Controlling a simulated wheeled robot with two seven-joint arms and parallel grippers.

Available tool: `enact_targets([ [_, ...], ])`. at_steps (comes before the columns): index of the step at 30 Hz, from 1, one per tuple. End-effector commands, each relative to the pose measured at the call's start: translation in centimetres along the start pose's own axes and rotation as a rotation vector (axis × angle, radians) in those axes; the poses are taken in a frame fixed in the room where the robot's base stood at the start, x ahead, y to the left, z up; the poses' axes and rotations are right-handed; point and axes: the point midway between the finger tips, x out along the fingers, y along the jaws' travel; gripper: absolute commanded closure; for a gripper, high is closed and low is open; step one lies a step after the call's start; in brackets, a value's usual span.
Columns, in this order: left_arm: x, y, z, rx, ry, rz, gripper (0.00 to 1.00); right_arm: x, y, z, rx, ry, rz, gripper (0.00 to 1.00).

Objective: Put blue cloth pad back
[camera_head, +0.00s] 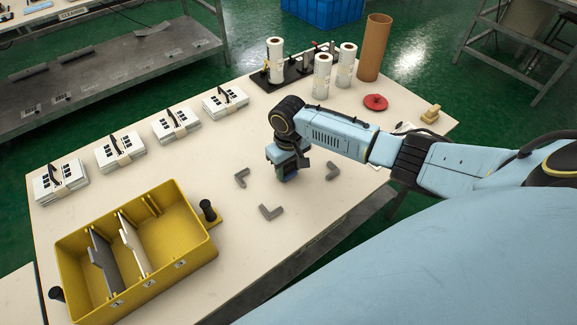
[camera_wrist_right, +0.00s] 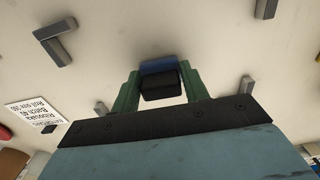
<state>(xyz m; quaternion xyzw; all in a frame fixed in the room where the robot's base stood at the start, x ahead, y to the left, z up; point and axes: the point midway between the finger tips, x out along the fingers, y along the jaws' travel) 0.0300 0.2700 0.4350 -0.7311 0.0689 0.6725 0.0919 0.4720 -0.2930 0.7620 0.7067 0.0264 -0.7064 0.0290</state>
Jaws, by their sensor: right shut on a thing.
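My right gripper (camera_head: 286,171) is over the table in the head view, among grey L-shaped corner pieces (camera_head: 270,212). In the wrist view its green fingers (camera_wrist_right: 162,88) are shut on the blue cloth pad (camera_wrist_right: 158,66), which has a black block-like part facing the camera. In the head view only a small dark blue bit of the pad (camera_head: 290,177) shows below the gripper. I cannot tell whether the pad touches the table. My left gripper is not in view.
A yellow divided bin (camera_head: 187,262) stands at the front left. Several white bundles (camera_head: 120,150) line the left edge. White rolls (camera_head: 322,76), a brown tube (camera_head: 374,48) and a red disc (camera_head: 375,102) are at the back. The table's middle left is clear.

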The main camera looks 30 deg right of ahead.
Motion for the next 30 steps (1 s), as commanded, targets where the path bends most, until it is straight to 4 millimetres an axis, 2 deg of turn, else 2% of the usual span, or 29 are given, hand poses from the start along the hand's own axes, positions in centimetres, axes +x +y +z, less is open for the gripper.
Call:
enact_targets([
  [1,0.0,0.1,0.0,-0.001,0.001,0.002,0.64,0.1,0.0,0.0,0.0,0.0,0.0,0.53],
  [6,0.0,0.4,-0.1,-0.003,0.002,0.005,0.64,0.1,0.0,0.0,0.0,0.0,0.0,0.34],
  [14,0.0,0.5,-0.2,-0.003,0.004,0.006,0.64,0.0,0.0,0.0,0.0,0.0,0.0,0.34],
  [17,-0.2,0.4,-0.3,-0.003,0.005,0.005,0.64,-0.7,0.0,0.0,-0.002,0.001,0.0,0.34],
  [23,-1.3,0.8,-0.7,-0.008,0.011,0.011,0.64,-4.5,0.0,-0.1,-0.001,0.003,-0.001,0.34],
  [30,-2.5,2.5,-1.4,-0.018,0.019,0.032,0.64,-9.5,0.0,-0.1,0.0,0.003,0.0,0.34],
])
